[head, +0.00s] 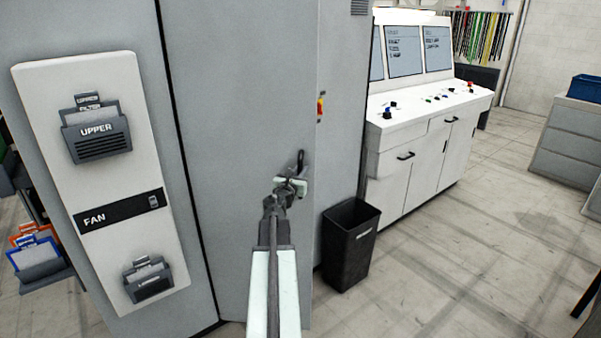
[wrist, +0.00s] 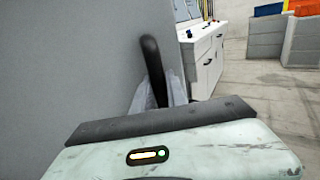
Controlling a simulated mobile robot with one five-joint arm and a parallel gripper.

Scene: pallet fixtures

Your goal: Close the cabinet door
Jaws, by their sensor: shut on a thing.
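The cabinet door (head: 240,130) is a tall plain grey panel in the middle of the head view. It also fills the left of the wrist view (wrist: 70,70). A dark curved handle (head: 301,157) sits near the door's right edge. My gripper (head: 289,189) is at this handle, with my arm reaching up from below. In the wrist view the fingers (wrist: 158,97) are closed around the lower part of the black handle (wrist: 151,60). The fingers hide part of the handle. I cannot tell how far the door stands from its frame.
A grey cabinet section with a fan panel (head: 98,190) stands left of the door. A black bin (head: 348,250) stands on the floor to the right. A white control console (head: 425,115) is behind it. The floor at right is open, with grey drawers (head: 570,140) farther off.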

